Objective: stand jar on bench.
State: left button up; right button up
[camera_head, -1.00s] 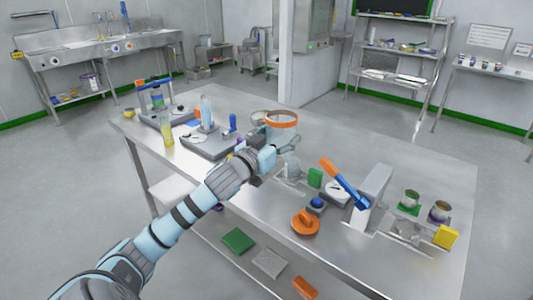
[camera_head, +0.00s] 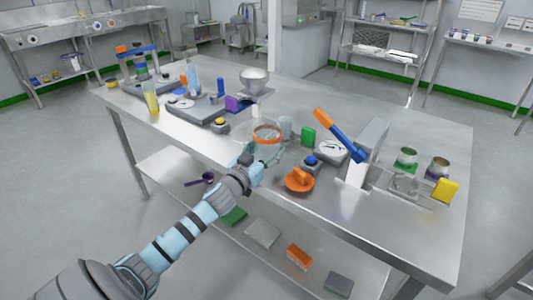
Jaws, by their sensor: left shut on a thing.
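The jar (camera_head: 267,136) is a clear vessel with an orange band around its rim. It looks roughly upright over the front part of the steel bench (camera_head: 330,205). My left gripper (camera_head: 262,152) is shut on the jar from the near side and covers part of its lower body. I cannot tell whether the jar's base touches the bench top. My right gripper is not in view.
A metal bowl (camera_head: 254,79) is farther back.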

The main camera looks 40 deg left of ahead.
aim_at(260, 157)
pick_arm(q)
jog(key=o, duration=1.7)
jog(key=shift+o, duration=0.8)
jog(key=shift+r, duration=0.15)
jog(key=shift+s, duration=0.35)
jog(key=s, duration=0.4)
jog(key=s+d+b, duration=0.1)
jog(key=s, duration=0.1)
jog(key=shift+f, duration=0.25)
jog(key=s, duration=0.5)
jog(key=shift+s+d+r+p, duration=0.1)
jog(key=shift+d+r+p, duration=0.05)
jog(key=shift+d+p, duration=0.25)
